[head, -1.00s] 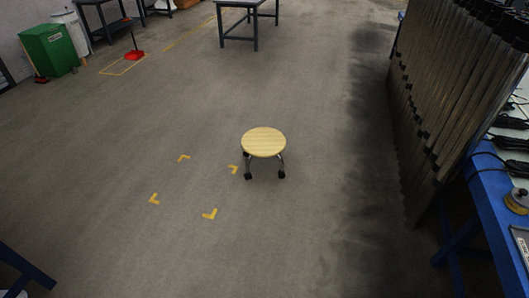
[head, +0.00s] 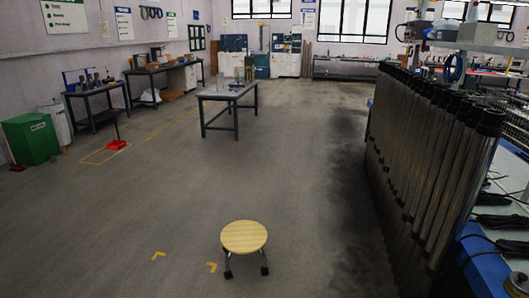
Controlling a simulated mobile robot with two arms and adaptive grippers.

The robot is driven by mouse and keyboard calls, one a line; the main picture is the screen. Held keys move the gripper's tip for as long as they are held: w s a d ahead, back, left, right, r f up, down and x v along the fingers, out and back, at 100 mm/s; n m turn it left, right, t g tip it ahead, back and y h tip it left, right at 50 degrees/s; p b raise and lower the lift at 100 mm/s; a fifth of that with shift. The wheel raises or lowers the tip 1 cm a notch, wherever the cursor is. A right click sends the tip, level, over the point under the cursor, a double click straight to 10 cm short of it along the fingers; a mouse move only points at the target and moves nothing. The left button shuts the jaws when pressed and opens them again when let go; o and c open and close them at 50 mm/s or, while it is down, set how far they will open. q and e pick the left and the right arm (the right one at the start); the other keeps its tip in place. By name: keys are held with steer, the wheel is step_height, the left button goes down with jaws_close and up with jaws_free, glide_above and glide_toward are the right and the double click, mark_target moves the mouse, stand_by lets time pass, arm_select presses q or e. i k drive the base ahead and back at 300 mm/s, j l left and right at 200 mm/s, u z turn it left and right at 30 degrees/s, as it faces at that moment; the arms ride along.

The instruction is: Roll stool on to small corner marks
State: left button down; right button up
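The stool (head: 244,237) has a round light-wood seat and dark legs on casters. It stands upright on the grey floor near the bottom middle of the head view. Two small yellow corner marks show to its left, a farther-left one (head: 158,256) and one close to the stool (head: 212,266). The stool stands to the right of these marks, not between them. The nearer pair of corner marks is outside the current view. Neither of my grippers is in view.
A rack of long metal tubes (head: 440,160) and a blue bench (head: 485,265) line the right side. A dark table (head: 228,96) stands farther back. A green bin (head: 30,139) and red dustpan (head: 116,145) are at left. The middle floor is clear.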

mark_target(242, 236)
steer(key=i+l+z, duration=0.35)
steer(key=i, duration=0.5)
steer(key=i+z, duration=0.35)
steer(key=i, duration=0.55)
steer(key=i+u, duration=0.25)
steer(key=i, duration=0.2)
steer(key=i+l+u, duration=0.3)
steer(key=i, duration=0.15)
steer(key=i+l+u, duration=0.1)
steer(key=i+u, duration=0.15)
steer(key=i, duration=0.2)
steer(key=i+l+u, duration=0.3)
steer(key=i+l, duration=0.05)
steer(key=i, duration=0.05)
